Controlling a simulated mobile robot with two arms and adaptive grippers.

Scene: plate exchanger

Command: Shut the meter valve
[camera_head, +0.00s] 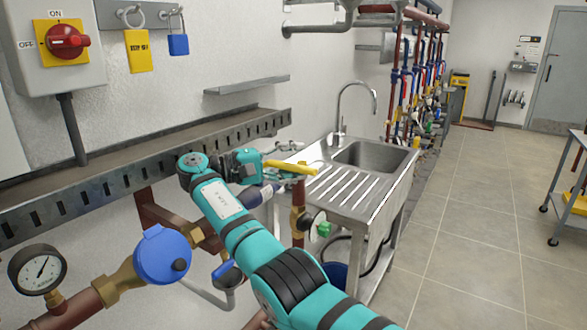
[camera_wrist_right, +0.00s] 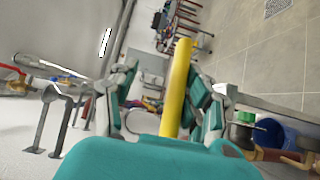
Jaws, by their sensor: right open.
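The meter valve's yellow lever (camera_head: 291,167) sticks out level to the right above a reddish-brown vertical pipe (camera_head: 298,210), near the sink's front left corner. The blue-capped water meter (camera_head: 162,254) is on the pipe to the left. My right gripper (camera_head: 278,164) reaches in from below and is at the lever. In the right wrist view the lever (camera_wrist_right: 177,88) stands between the open fingers of the gripper (camera_wrist_right: 167,95), closer to the right finger. I cannot tell whether either finger touches it. My left gripper is out of view.
A steel sink (camera_head: 372,155) stands just right of the valve. A perforated metal rail (camera_head: 120,165) runs along the wall behind my arm. A pressure gauge (camera_head: 38,270) is at the lower left. A blue bucket (camera_wrist_right: 272,135) is below the sink.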

